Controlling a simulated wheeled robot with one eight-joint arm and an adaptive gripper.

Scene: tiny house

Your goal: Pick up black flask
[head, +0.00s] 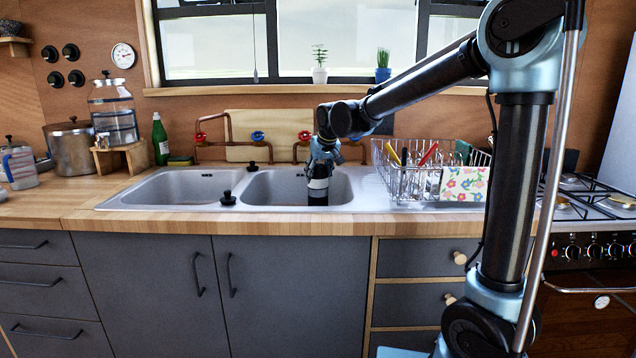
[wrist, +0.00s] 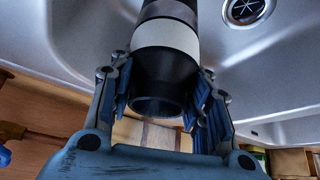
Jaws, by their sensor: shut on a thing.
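The black flask (head: 317,192) is dark with a pale band and stands out below my gripper (head: 323,160) in the head view, over the right basin of the sink (head: 270,197). In the wrist view the flask (wrist: 165,75) shows its black end and white band between the two blue finger pads of my gripper (wrist: 160,108). My gripper is shut on the flask from both sides. The flask's lower end is at the basin; I cannot tell whether it touches the bottom.
A wire dish rack (head: 408,181) with utensils and a floral cloth stands right of the sink. Copper pipes with taps (head: 258,136) run behind it. A black plug (head: 228,198) sits between the basins. A green bottle (head: 160,140) and glass dispenser (head: 113,112) stand left; a stove (head: 597,205) is right.

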